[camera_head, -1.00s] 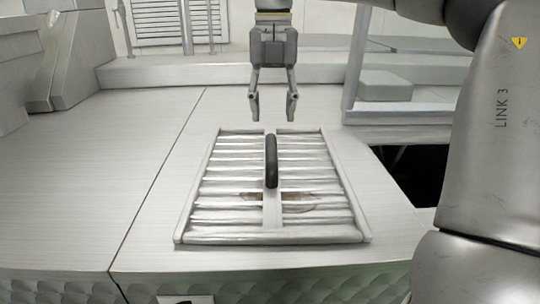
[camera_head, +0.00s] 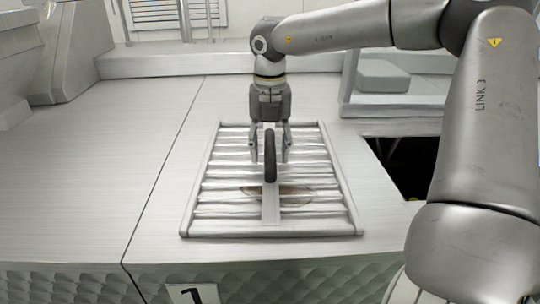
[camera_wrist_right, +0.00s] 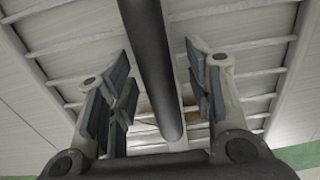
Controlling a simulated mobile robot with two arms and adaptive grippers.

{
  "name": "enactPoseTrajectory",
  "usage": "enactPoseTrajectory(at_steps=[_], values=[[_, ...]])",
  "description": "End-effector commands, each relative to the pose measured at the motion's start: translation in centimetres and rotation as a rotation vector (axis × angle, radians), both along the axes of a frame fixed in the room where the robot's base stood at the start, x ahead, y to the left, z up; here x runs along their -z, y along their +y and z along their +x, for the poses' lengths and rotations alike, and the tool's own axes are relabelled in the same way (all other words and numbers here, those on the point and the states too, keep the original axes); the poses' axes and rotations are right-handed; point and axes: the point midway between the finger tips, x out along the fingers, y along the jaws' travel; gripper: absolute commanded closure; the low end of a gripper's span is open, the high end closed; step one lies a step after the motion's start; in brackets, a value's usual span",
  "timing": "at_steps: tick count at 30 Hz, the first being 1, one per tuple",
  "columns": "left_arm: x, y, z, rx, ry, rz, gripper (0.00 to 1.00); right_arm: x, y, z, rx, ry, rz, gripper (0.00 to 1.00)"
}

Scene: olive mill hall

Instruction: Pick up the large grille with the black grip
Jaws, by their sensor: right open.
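The large grille (camera_head: 270,231) is a pale metal frame with slats, lying flat on the steel worktop. Its black grip (camera_head: 270,158) is an upright bar along the middle strip. My right gripper (camera_head: 269,158) is open over the grille, its fingers on either side of the grip in the head view. In the right wrist view the black grip (camera_wrist_right: 152,70) runs between the open fingers (camera_wrist_right: 160,95), with a gap on both sides. The slats of the grille (camera_wrist_right: 80,45) show behind it. My left gripper is not in view.
The steel worktop (camera_head: 80,170) is clear to the left of the grille. A dark opening (camera_head: 408,165) lies to the right, beside my arm. A raised ledge (camera_head: 200,65) runs behind. A label with a "1" (camera_head: 190,294) is at the front.

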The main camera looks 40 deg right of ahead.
Motion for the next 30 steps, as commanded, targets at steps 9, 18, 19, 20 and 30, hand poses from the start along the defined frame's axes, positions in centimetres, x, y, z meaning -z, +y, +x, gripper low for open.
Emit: enactPoseTrajectory(at_steps=[9,18,19,20,30], values=[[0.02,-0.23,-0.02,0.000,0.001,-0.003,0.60,0.15,-0.01,0.01,0.000,-0.001,-0.001,0.63],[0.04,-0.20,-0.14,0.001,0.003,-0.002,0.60,0.12,-0.01,0.03,0.000,-0.001,-0.001,1.00],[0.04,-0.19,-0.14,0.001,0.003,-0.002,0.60,0.11,-0.01,0.03,0.000,-0.001,-0.001,1.00],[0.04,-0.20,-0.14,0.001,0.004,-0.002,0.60,0.11,-0.01,0.03,0.000,-0.001,-0.001,1.00],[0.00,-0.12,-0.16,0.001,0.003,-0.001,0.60,-0.14,0.00,0.13,0.000,-0.006,-0.002,1.00]])
